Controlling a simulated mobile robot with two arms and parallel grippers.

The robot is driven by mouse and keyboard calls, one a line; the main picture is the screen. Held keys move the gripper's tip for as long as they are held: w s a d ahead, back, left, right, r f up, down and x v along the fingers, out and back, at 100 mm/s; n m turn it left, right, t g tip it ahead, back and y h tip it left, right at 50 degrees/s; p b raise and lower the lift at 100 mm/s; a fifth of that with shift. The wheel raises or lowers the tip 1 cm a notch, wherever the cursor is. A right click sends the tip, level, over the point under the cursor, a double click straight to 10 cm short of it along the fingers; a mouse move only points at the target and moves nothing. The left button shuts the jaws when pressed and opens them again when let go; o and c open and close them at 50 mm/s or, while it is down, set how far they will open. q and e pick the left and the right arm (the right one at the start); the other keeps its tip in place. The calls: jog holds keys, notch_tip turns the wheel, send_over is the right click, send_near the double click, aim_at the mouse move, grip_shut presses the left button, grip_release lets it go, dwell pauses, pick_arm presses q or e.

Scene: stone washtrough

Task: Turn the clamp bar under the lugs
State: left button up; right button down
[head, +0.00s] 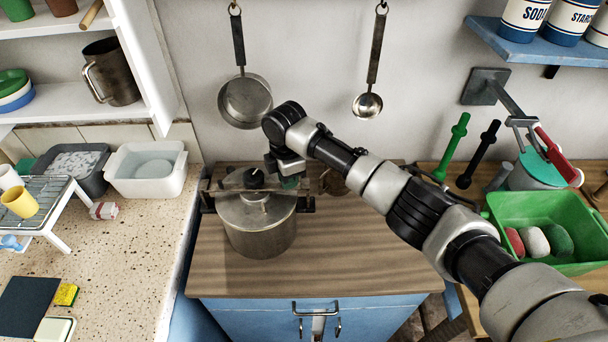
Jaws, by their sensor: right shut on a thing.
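A metal pot (258,233) stands on the wooden top of the blue cabinet. A clamp bar (232,189) lies across its lid, with a dark knob (254,177) at its middle. Dark lugs or brackets show at the pot's left and right sides, partly hidden. My right gripper (289,182) reaches down at the right end of the bar and is shut on it. The fingertips and the held end are small and partly covered by the gripper itself, so whether the bar's ends lie under the lugs is unclear. My left gripper is out of view.
The wooden top (310,265) is clear in front of the pot. A ladle (367,102) and a pan (245,100) hang on the wall behind. A green basin (510,203) stands at the right. A speckled counter (125,250) with a wire rack lies at the left.

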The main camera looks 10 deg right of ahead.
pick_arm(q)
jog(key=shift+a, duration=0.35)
pick_arm(e)
jog(key=c, duration=1.2)
grip_release()
jog(key=shift+s, duration=0.1)
notch_tip(320, 180, up, 9)
jog(key=shift+r+b, duration=0.2)
jog(key=shift+b, duration=1.05)
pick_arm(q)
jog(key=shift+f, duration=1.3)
pick_arm(e)
jog(key=shift+r, duration=0.75)
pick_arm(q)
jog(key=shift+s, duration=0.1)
pick_arm(e)
jog(key=shift+f, duration=0.1)
